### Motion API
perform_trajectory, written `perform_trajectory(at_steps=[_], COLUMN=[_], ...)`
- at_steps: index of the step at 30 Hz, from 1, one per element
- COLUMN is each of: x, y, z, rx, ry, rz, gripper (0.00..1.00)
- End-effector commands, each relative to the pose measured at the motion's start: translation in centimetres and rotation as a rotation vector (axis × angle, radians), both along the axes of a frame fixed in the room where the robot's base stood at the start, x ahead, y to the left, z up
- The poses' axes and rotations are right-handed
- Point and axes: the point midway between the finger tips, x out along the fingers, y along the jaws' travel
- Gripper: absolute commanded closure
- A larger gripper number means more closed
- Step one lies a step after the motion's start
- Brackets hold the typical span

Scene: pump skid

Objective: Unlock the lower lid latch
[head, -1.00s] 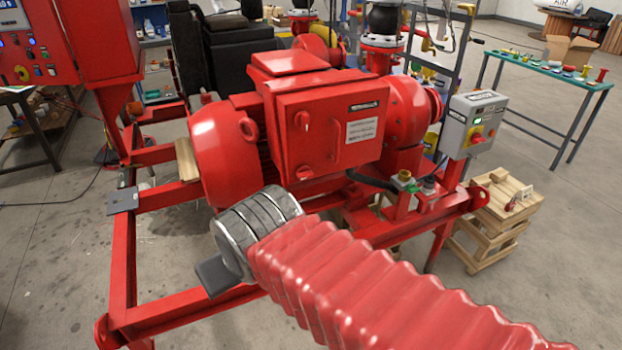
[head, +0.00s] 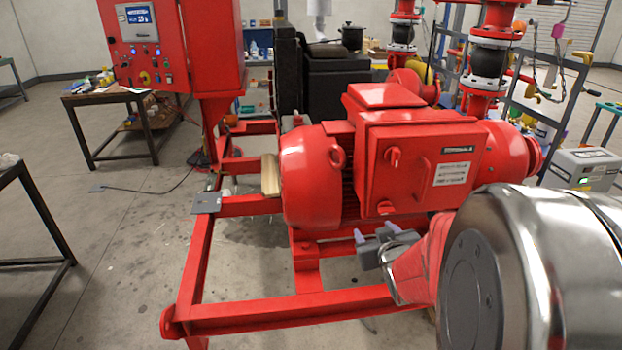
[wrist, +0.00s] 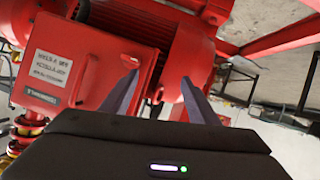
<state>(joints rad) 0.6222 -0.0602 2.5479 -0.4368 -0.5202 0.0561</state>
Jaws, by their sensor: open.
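The red terminal box (head: 425,160) is mounted on the red motor (head: 312,185), its lid shut. A red upper latch handle (head: 394,157) is on the lid's left side. The lower lid latch (head: 386,208) is a small red knob near the lid's lower left corner. My gripper (head: 377,233) is open and empty, in front of and below the box in the head view. In the wrist view the box (wrist: 85,60) appears upside down, left of and behind my open fingers (wrist: 157,92).
The red skid frame (head: 290,314) runs low in front of the motor. A lifting eye (head: 338,157) stands out left of the box. A grey box (head: 585,166) with a green light is at right. A control cabinet (head: 160,45) stands at upper left. Open floor lies at left.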

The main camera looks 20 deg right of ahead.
Motion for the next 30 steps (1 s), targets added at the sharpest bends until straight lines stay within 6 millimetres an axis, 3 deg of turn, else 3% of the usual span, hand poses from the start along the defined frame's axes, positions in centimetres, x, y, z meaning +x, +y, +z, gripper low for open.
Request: perform_trajectory(at_steps=[6,16,22,30], x=[-0.7,-3.6,-5.2,-5.5], y=[-3.3,-6.6,-7.3,-7.3], z=[-2.2,-3.9,-3.9,-3.8], rx=[0.005,0.052,0.076,0.077], ry=[-0.122,-0.355,-0.46,-0.48], rz=[0.019,0.052,0.061,0.066], gripper=[0.45,0.45,0.45,0.45])
